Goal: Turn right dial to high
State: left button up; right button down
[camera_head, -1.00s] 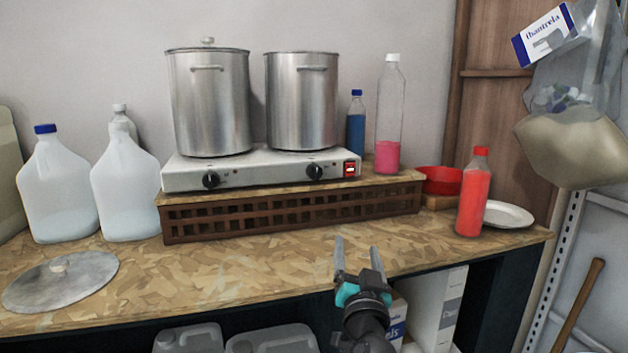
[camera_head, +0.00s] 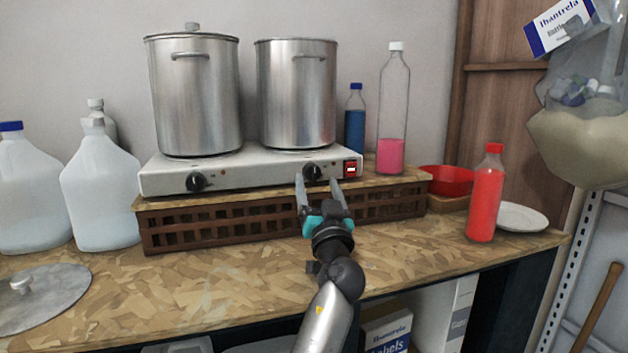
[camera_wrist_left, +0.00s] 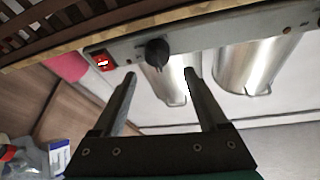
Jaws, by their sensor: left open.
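The white two-burner hot plate (camera_head: 245,168) stands on a wooden crate against the wall. Its right dial (camera_head: 312,171) is a black knob on the front panel, beside a red switch (camera_head: 350,169). My left gripper (camera_head: 318,183) is open and empty, just in front of and slightly below the right dial, with a fingertip to either side of it in the head view. In the left wrist view the right dial (camera_wrist_left: 157,51) shows beyond the open fingertips (camera_wrist_left: 160,75), apart from them. The left dial (camera_head: 196,182) is at the panel's left. My right gripper is not in view.
Two steel pots (camera_head: 194,95) (camera_head: 297,95) stand on the burners. A tall clear bottle (camera_head: 393,105) and blue bottle (camera_head: 355,125) stand behind. A red bottle (camera_head: 486,198) is at right, white jugs (camera_head: 100,195) at left. The counter's front middle (camera_head: 220,290) is clear.

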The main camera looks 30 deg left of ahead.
aim_at(314, 178)
pick_arm(q)
jog(key=shift+w+a, duration=1.15)
jog(key=shift+w, duration=0.05)
jog(key=shift+w+a+r, duration=0.2)
jog(key=shift+w+a, duration=0.05)
jog(key=shift+w, duration=0.15)
grip_shut()
